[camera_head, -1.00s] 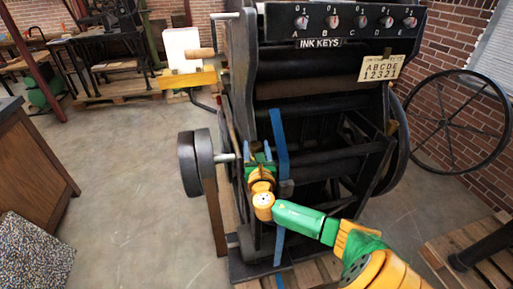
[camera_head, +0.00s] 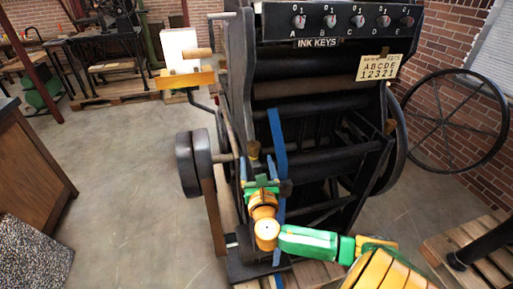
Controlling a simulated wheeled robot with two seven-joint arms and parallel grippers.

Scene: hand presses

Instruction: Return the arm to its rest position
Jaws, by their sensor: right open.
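My right arm, green and orange, comes in from the lower right of the head view. My right gripper (camera_head: 261,176) points away from me, in front of the lower left part of the black press (camera_head: 318,115). I cannot tell whether a finger touches the press frame. My left gripper does not show.
The press has a row of ink keys (camera_head: 355,20) on top and a black roller wheel (camera_head: 193,163) at its left. A large spoked wheel (camera_head: 443,120) stands at the right. A wooden counter (camera_head: 30,165) is at the left, with open floor (camera_head: 120,170) between.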

